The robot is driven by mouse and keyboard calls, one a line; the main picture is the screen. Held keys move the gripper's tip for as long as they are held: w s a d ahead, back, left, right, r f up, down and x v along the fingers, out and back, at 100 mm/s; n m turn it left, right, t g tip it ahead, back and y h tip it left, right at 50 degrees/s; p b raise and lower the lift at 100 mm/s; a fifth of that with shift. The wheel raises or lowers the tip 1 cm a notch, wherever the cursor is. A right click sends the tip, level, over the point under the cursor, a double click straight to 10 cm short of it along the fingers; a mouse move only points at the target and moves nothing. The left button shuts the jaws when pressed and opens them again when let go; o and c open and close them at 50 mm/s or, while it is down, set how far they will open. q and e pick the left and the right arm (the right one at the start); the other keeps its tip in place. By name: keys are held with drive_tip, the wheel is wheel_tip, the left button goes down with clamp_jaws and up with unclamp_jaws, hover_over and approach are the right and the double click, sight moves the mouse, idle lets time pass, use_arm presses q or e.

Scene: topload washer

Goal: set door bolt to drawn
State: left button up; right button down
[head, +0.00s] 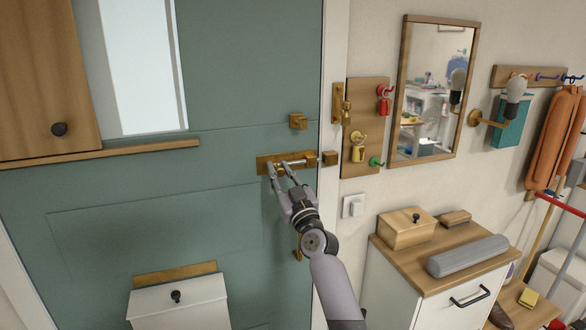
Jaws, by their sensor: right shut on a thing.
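The brass door bolt (262,162) is mounted on the green door, with its rod running right toward a brass keeper (330,158) on the white door frame. The rod's right end lies close to the keeper; I cannot tell whether its tip is inside. My right gripper (278,169) reaches up from below and is shut on the bolt's handle, near the middle of the plate. The fingers partly hide the handle and rod. My left gripper is not in view.
A small brass fitting (298,121) sits above the bolt. A key board (365,120) hangs on the wall right of the frame. A white box (178,305) is on the door at lower left. A cabinet (440,270) stands at lower right.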

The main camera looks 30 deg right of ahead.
drive_tip(key=shift+w+a, duration=0.15)
drive_tip(key=shift+a, duration=0.35)
drive_tip(key=c, duration=1.8)
unclamp_jaws()
drive_tip(key=shift+c, duration=0.2)
drive_tip(key=o, duration=0.5)
drive_tip(key=shift+a, duration=0.2)
drive_tip(key=shift+d, duration=0.15)
drive_tip(key=shift+f, duration=0.1)
drive_tip(key=v, duration=1.2)
